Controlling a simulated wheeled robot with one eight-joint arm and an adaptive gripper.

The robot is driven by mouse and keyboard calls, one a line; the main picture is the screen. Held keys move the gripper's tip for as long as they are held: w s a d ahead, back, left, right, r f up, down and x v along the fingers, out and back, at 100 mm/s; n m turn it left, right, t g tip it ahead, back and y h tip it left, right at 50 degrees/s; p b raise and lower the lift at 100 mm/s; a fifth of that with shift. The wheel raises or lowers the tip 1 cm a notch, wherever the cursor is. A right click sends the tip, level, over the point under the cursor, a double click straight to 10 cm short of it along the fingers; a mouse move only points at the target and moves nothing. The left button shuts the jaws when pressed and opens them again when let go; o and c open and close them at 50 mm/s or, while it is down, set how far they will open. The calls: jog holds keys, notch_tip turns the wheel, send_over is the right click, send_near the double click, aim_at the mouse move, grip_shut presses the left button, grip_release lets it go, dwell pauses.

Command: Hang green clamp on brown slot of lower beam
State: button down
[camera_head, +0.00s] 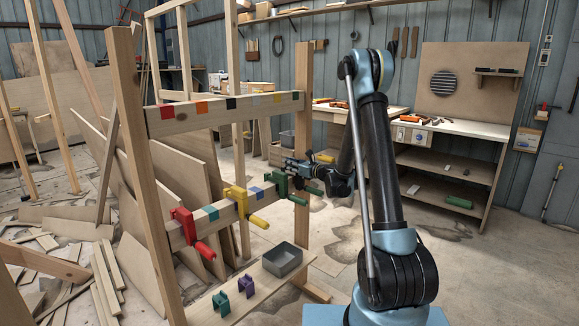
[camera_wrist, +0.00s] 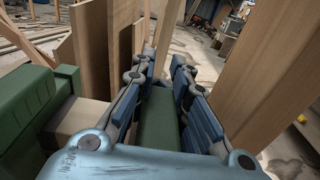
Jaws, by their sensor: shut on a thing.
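The green clamp (camera_head: 281,188) is at the right end of the lower beam (camera_head: 228,212), close to the right post. My gripper (camera_wrist: 160,85) is shut on the clamp's green bar (camera_wrist: 158,122), which lies between the blue finger pads. The clamp's larger green body (camera_wrist: 28,112) is at the left in the wrist view, beside a piece of pale wood. I cannot tell whether the clamp rests on the beam. The lower beam carries a teal slot mark (camera_head: 210,212) and a blue one (camera_head: 256,193). I cannot make out a brown mark on it.
A red clamp (camera_head: 184,228) and a yellow clamp (camera_head: 238,202) hang on the lower beam. The upper beam (camera_head: 215,118) has several coloured marks. Below are a grey bin (camera_head: 282,260), a purple clip (camera_head: 246,285) and a green clip (camera_head: 221,303). The right post (camera_head: 302,120) stands close to my gripper.

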jog(key=c, duration=1.3)
grip_release()
jog(key=shift+s+d, duration=0.1)
jog(key=v, duration=1.1)
jog(key=shift+s+d+f, duration=0.1)
jog(key=shift+s+d, duration=0.1)
jog(key=shift+d, duration=0.05)
